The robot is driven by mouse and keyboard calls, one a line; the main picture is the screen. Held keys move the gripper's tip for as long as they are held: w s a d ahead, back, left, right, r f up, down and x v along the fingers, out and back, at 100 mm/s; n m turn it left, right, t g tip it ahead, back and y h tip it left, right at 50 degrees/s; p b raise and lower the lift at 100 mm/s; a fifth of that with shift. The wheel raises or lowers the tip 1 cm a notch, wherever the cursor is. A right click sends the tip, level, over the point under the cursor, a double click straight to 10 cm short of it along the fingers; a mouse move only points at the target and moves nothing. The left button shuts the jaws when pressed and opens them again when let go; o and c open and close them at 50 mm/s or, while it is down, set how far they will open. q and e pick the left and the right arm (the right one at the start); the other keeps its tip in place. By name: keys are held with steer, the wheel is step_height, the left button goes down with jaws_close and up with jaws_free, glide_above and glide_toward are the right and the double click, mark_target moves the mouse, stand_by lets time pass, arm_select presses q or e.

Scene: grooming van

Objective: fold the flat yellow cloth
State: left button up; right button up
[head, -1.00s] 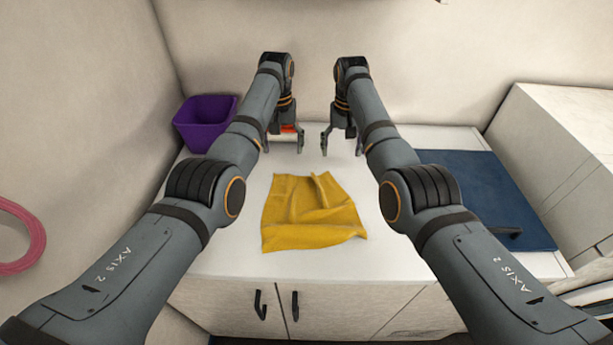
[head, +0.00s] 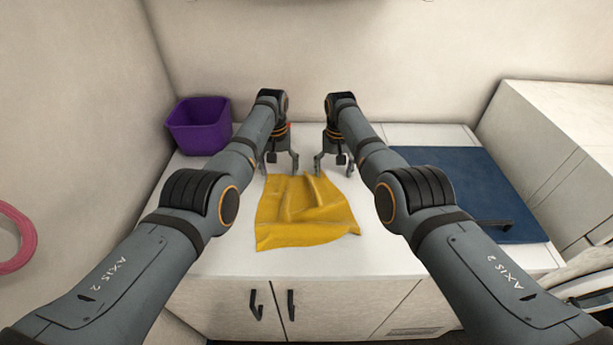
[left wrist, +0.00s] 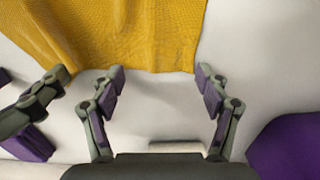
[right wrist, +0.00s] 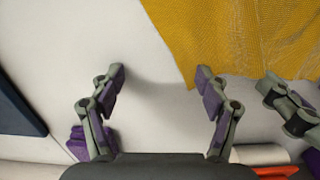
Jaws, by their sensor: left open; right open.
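The yellow cloth (head: 305,215) lies spread on the white counter, with raised wrinkles towards its far edge. My left gripper (head: 280,167) is open and empty at the cloth's far edge, towards its left corner. In the left wrist view the cloth's edge (left wrist: 150,45) comes up to the fingertips (left wrist: 160,75); whether they touch it I cannot tell. My right gripper (head: 333,168) is open and empty near the far right corner. In the right wrist view the cloth's corner (right wrist: 240,45) is beside one fingertip, and bare counter lies between the fingers (right wrist: 160,78).
A purple bin (head: 200,128) stands at the back left of the counter (head: 215,260). A dark blue mat (head: 470,185) lies at the right with a dark object on it. A white roll-like thing and an orange item (right wrist: 272,171) lie behind the grippers. Counter in front is clear.

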arm_select(q)
steer(key=shift+w, duration=0.1)
arm_select(e)
steer(key=shift+w, duration=0.1)
arm_select(q)
steer(key=shift+f, duration=0.25)
steer(key=shift+f, duration=0.35)
arm_select(e)
steer(key=shift+f, duration=0.1)
